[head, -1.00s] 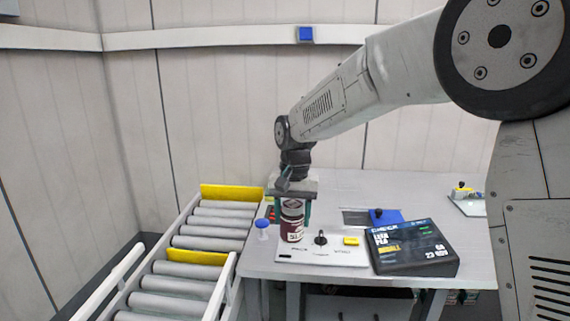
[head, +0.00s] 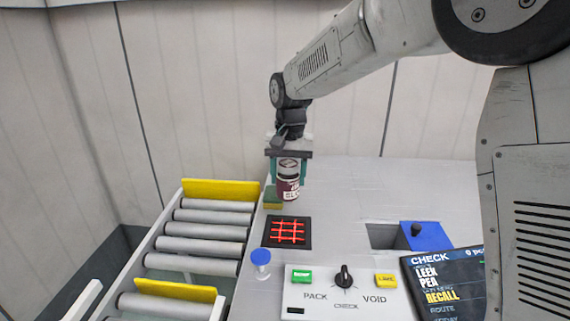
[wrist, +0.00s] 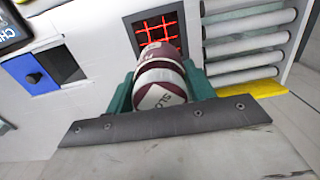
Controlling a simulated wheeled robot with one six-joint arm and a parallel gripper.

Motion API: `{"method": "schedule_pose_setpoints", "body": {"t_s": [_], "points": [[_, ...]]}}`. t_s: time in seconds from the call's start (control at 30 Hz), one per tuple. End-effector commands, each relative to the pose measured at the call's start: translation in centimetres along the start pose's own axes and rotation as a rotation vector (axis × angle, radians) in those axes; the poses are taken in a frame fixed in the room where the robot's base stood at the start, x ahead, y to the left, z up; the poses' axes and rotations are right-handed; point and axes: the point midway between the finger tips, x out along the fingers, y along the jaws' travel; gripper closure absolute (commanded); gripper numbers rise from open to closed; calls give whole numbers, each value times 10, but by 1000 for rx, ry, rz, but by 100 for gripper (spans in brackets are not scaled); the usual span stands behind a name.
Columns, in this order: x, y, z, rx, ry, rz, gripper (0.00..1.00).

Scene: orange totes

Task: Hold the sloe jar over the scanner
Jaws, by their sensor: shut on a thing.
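The sloe jar (head: 288,182) is dark red with a pale label, and its lettering partly shows in the wrist view (wrist: 160,92). My gripper (head: 288,172) is shut on it, with a green finger on each side, and holds it upright in the head view. The scanner (head: 289,231) is a dark square plate with glowing red crossing lines, set in the table top. In the head view the jar appears behind the scanner. In the wrist view the scanner (wrist: 159,33) lies just beyond the jar's end, partly covered by it.
A roller conveyor (head: 200,235) with yellow stops runs along the left. A blue knob (head: 260,260) stands by the scanner. A panel (head: 345,298) with a green button, black switch and yellow button is in front. A display (head: 445,285) and a blue hatch (head: 425,236) are at right.

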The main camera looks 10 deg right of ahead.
Motion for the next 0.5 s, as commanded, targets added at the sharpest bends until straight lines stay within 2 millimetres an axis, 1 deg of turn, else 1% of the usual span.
{"method": "schedule_pose_setpoints", "body": {"t_s": [0.17, 0.5], "points": [[9, 0, 0, 0, -1, 0, 80], [54, -1, 0, -3, -1, 1, 80]]}}
